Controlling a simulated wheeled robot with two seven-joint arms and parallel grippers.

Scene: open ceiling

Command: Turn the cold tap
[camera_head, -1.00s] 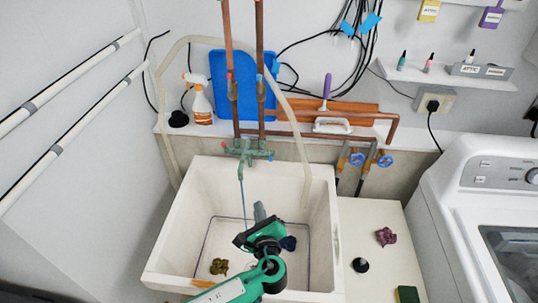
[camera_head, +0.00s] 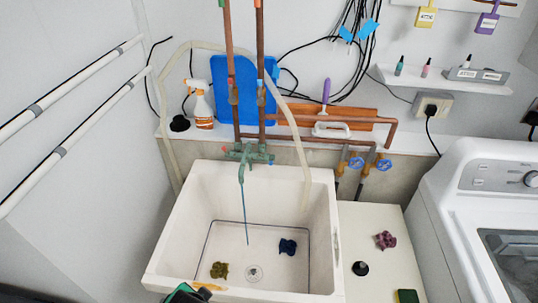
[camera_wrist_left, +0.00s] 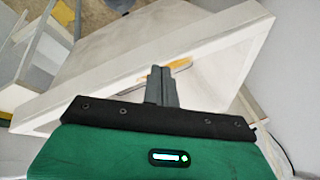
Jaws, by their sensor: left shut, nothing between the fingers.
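The green tap (camera_head: 247,153) is mounted at the back edge of the white sink (camera_head: 326,215). It has a red-marked handle (camera_head: 225,148) on its left and a blue-marked handle (camera_head: 271,158) on its right. A thin bluish stream (camera_head: 245,215) runs down from its spout into the basin. My left gripper (camera_wrist_left: 161,72) is shut and empty in the left wrist view, by the sink's outer wall. In the head view only a green and dark part of my left arm shows at the bottom edge, well in front of and below the tap. My right gripper is not in view.
Two blue valve wheels (camera_head: 370,163) are on pipes right of the tap. A spray bottle (camera_head: 202,104) stands on the ledge. A washing machine (camera_head: 480,215) is at right.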

